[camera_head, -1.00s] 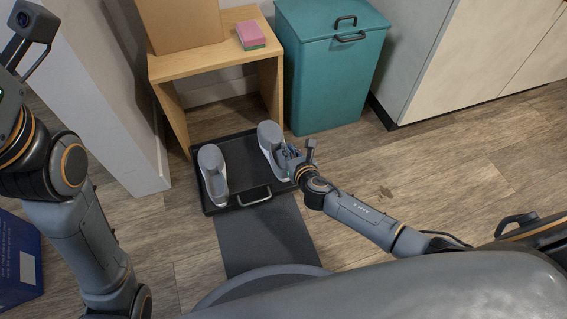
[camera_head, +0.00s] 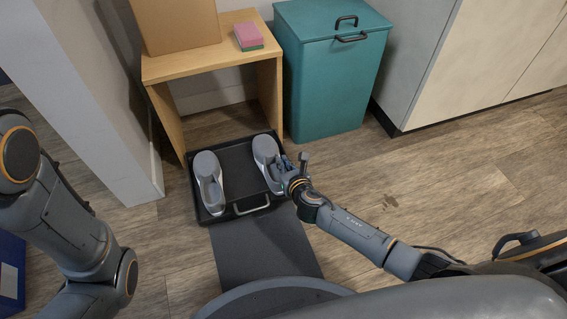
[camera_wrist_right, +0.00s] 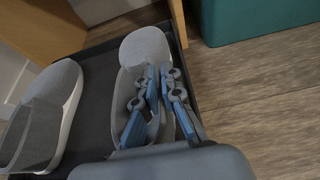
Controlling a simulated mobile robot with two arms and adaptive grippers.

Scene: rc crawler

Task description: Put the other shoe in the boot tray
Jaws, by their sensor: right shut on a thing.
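The black boot tray (camera_head: 238,168) lies on the floor in front of the wooden bench. One grey shoe (camera_head: 207,178) with a pale sole is in the tray's left part; it also shows in the wrist view (camera_wrist_right: 62,95). The other grey shoe (camera_head: 265,152) is at the tray's right side, toe toward the bench, and appears in the wrist view (camera_wrist_right: 145,48). My right gripper (camera_head: 281,167) is shut on this shoe's side near the opening, its blue-padded fingers (camera_wrist_right: 160,112) around the wall. Whether its sole fully touches the tray is hidden. My left gripper is out of view.
A wooden bench (camera_head: 205,64) with a cardboard box (camera_head: 178,25) and a pink-green sponge (camera_head: 248,36) stands behind the tray. A teal bin (camera_head: 325,90) stands right of it. A dark mat (camera_head: 262,245) lies in front.

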